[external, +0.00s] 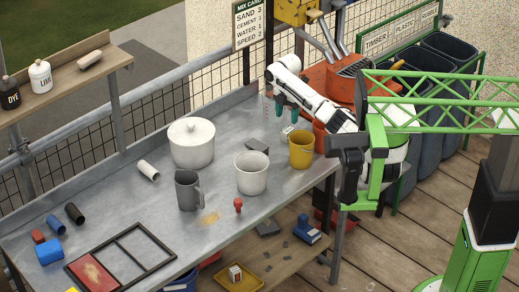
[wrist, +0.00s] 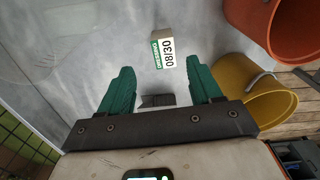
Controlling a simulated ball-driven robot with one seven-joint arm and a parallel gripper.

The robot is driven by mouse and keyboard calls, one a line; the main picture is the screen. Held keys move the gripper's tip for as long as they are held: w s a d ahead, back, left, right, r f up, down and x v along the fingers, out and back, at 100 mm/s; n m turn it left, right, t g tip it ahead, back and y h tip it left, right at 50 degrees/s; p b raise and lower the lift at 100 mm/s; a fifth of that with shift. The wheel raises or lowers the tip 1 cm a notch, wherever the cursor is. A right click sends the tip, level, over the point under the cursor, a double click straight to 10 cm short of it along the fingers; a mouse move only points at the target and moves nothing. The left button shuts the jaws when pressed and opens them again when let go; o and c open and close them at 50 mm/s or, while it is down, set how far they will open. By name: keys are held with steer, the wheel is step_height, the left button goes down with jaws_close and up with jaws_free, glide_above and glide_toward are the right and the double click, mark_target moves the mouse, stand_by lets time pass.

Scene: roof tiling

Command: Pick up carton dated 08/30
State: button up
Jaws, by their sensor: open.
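The carton dated 08/30 (wrist: 164,50) is a small pale block with a green-and-white label, lying on the grey metal bench in the wrist view. In the external view a small pale and green item (external: 288,130) below my gripper looks like it. My gripper (wrist: 162,74) is open and empty, with teal fingers spread wide. In the wrist view the carton appears just beyond the fingertips, between their lines. In the external view my gripper (external: 282,112) hangs above the bench's right part.
A yellow cup (external: 301,149) and an orange bucket (external: 321,137) stand close right of the carton. A dark grey block (external: 257,145) lies nearby, left of it. A white pot (external: 252,173) and a lidded pot (external: 192,143) stand farther left.

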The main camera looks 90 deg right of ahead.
mark_target(287, 129)
steer(key=f, duration=0.7)
steer(key=shift+s+a+f, duration=0.1)
steer(key=shift+s+a, duration=0.05)
steer(key=shift+a, duration=0.15)
steer(key=c, duration=1)
